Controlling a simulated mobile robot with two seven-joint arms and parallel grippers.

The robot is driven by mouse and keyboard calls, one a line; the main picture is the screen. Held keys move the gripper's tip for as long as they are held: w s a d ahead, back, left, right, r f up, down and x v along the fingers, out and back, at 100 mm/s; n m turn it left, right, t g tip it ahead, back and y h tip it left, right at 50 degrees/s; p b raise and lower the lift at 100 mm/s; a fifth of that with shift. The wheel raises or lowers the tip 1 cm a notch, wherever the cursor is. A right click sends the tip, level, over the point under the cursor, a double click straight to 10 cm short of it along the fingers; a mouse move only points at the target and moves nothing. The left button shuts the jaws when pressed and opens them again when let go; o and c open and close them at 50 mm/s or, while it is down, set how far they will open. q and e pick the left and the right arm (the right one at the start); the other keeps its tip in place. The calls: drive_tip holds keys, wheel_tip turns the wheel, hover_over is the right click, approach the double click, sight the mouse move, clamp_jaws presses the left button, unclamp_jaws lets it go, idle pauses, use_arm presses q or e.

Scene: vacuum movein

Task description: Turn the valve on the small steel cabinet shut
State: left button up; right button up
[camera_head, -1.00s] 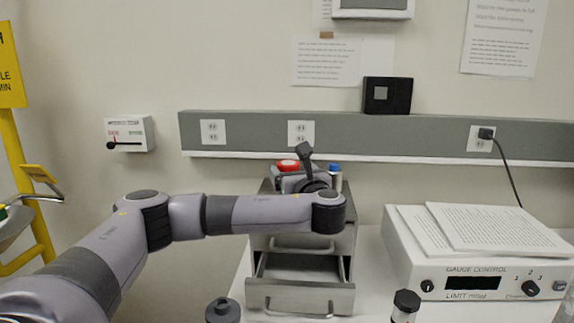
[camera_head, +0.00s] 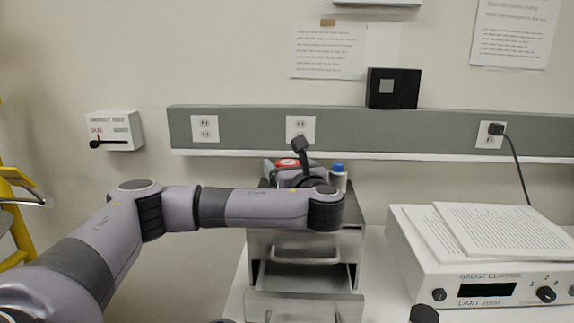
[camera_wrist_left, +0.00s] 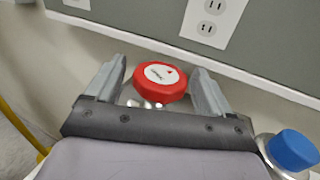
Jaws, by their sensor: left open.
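The small steel cabinet (camera_head: 352,248) stands on the white bench behind my left arm, with drawers at its front. The red round valve knob (camera_head: 286,162) is at its top and also shows in the left wrist view (camera_wrist_left: 152,88), with a white label on its face. My left gripper (camera_wrist_left: 160,68) is open, with one finger on each side of the knob; whether either finger touches it cannot be told. In the head view the left gripper (camera_head: 290,175) is partly hidden by its own wrist.
A blue-capped bottle (camera_head: 338,175) stands close to the right of the knob. A lower drawer (camera_head: 300,279) seems pulled out. A gauge control box (camera_head: 500,290) with papers stands at the right. A grey outlet rail (camera_head: 400,134) runs behind the cabinet.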

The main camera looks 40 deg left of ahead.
idle(0.3)
use_arm(q)
drive_tip(key=c, duration=1)
drive_tip(key=shift+o, duration=0.2)
drive_tip(key=shift+m+t+h, duration=0.3)
drive_tip(key=shift+t, duration=0.1)
